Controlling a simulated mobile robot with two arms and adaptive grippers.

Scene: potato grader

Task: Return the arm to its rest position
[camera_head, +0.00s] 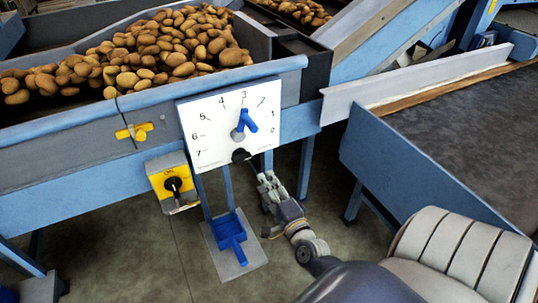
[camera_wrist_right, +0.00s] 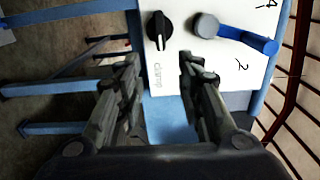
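My right gripper (camera_head: 266,186) is in front of the grader, just below the white dial plate (camera_head: 208,148). In the right wrist view its two fingers (camera_wrist_right: 160,68) are apart, with nothing between them. The black clamp knob (camera_wrist_right: 159,28) is beyond the fingertips on the dial plate (camera_wrist_right: 225,68), and a gap seems to separate them. The blue lever (camera_wrist_right: 250,38) sits beside it on a grey hub; the lever also shows in the head view (camera_head: 246,122), pointing up near the 3. My left gripper is not in view.
A bin (camera_head: 285,64) heaped with potatoes (camera_head: 160,50) is above the plate. A yellow switch box (camera_head: 172,184) and a blue pedal (camera_head: 230,231) are left of my gripper.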

